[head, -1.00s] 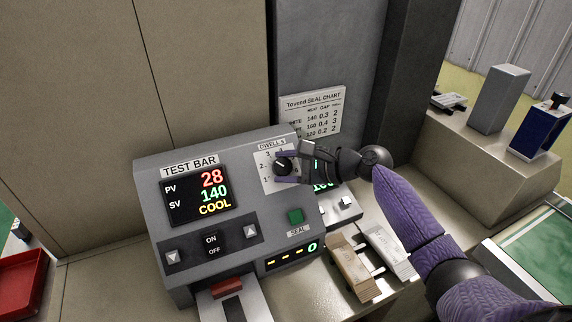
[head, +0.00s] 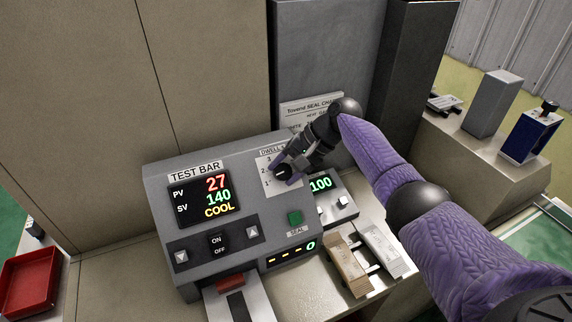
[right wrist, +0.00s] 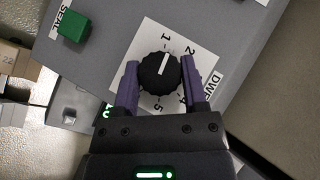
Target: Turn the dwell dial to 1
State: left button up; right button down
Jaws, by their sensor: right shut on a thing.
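The dwell dial (right wrist: 152,78) is a round black knob with a white pointer line, on a white number plate (right wrist: 203,72). In the right wrist view its pointer lies between 1 and 2, closer to the 1. The dial also shows in the head view (head: 282,171), partly covered by the gripper. My right gripper (right wrist: 159,70) has its purple fingers on both sides of the dial and is shut on it. It also shows in the head view (head: 287,173), tilted, reaching down from the upper right. My left gripper is not in view.
A second display reads 100 (head: 320,184). A seal chart (head: 300,108) is partly hidden behind my arm.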

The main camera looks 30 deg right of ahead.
jog(key=shift+n+g+h+p, duration=0.4)
jog(key=shift+n+g+h, duration=0.2)
jog(key=shift+n+h, duration=0.3)
jog(key=shift+n, duration=0.3)
jog(key=shift+c, duration=0.7)
grip_release()
jog(key=p+v, duration=0.1)
jog(key=v, duration=0.8)
jog(key=shift+r+p, duration=0.35)
jog(key=shift+r, duration=0.05)
jog(key=shift+d, duration=0.2)
